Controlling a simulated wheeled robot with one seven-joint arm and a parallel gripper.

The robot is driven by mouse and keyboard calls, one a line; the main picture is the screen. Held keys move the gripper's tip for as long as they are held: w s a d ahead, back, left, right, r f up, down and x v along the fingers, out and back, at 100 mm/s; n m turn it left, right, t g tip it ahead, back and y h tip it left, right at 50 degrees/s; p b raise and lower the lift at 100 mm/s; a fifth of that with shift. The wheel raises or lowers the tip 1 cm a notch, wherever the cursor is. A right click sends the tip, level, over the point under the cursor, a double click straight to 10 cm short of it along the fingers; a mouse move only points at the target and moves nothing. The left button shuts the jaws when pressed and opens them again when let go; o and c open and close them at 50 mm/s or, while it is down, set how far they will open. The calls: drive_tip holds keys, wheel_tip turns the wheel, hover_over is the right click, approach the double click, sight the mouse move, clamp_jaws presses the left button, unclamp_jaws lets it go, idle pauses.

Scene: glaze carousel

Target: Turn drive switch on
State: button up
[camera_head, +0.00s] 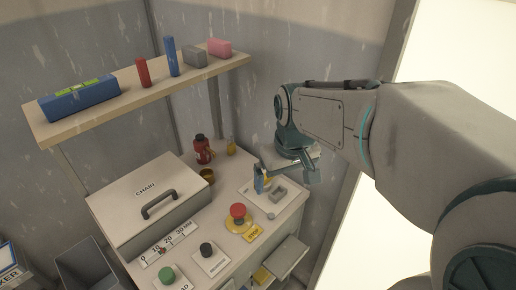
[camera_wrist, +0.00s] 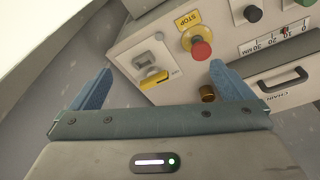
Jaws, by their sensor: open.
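My gripper (camera_head: 285,178) is open and empty, above the right end of the control bench. In the wrist view its two blue fingers stand wide apart, and the gripper (camera_wrist: 160,70) faces a pale plate (camera_wrist: 138,49) between them. On that plate are a yellow handle-like part (camera_wrist: 152,81) and a grey square fitting (camera_wrist: 142,60). The grey fitting also shows in the head view (camera_head: 279,193), close to the fingers. I take this plate for the drive switch, but no readable label confirms it. The fingers appear apart from it, and its setting cannot be told.
A red STOP button (camera_head: 238,211) stands beside the plate. Black (camera_head: 207,249) and green (camera_head: 167,273) knobs are farther along. A brass cup (camera_head: 207,176), a red bottle (camera_head: 203,149) and the CHAIN box (camera_head: 149,205) are behind. A shelf (camera_head: 135,98) hangs above.

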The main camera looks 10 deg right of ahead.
drive_tip(key=w+f+n+g, duration=0.1)
drive_tip(key=w+f+n, duration=0.2)
drive_tip(key=w, duration=0.7)
drive_tip(key=w+f+n+g, duration=0.1)
drive_tip(key=w+f+n, duration=0.15)
drive_tip(key=w, duration=0.75)
drive_tip(key=shift+m, duration=0.25)
drive_tip(key=f, duration=1.4)
drive_tip(key=shift+s+f+p, duration=0.1)
drive_tip(key=shift+s+p, duration=0.1)
drive_tip(key=shift+p, duration=0.2)
drive_tip(key=c, duration=0.8)
